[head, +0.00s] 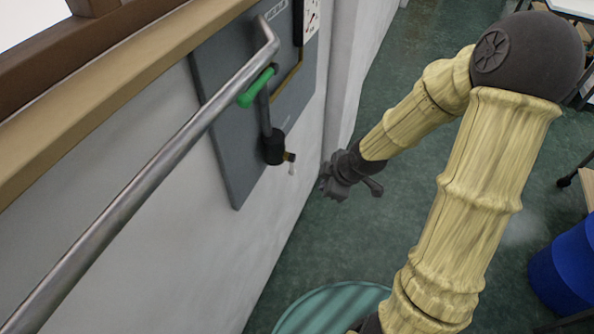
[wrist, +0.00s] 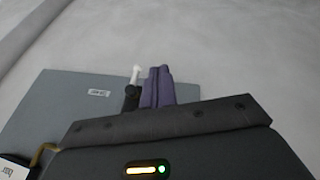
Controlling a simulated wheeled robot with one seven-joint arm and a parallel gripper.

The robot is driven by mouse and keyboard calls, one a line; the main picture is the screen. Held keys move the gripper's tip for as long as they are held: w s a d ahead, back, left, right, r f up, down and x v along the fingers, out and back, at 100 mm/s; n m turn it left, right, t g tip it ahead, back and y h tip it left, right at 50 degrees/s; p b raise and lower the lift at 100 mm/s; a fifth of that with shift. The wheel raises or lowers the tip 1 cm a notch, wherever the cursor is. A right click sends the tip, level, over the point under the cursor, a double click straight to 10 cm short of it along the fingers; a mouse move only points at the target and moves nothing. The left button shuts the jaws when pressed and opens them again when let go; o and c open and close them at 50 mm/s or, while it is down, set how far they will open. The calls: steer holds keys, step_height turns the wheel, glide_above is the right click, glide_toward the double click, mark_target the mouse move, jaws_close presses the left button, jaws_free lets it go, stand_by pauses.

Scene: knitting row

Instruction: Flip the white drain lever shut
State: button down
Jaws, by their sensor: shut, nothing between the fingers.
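The white drain lever (head: 292,168) is a small pale piece at the brass-coloured end of a black fitting (head: 272,147), low on the grey wall panel. In the wrist view the white lever (wrist: 135,73) sticks out past the dark fitting (wrist: 131,99). My gripper (head: 328,186) is to the right of the lever in the head view, off the wall. In the wrist view its purple fingers (wrist: 157,84) are pressed together and empty, just right of the lever. I cannot tell whether they touch it.
A long metal rail (head: 120,203) runs across in front of the wall. A blue barrel (head: 568,262) and a round green surface (head: 330,310) stand on the right and below. Green floor is open between.

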mark_target(292, 166)
steer(key=w+n, duration=0.1)
steer(key=a+n+y, duration=0.1)
steer(key=w+a+n+t+y, duration=0.1)
steer(key=shift+w+r, duration=0.3)
steer(key=shift+w, duration=0.05)
steer(key=w+a+f, duration=0.4)
steer(key=w+f, duration=0.4)
steer(key=shift+a, duration=0.35)
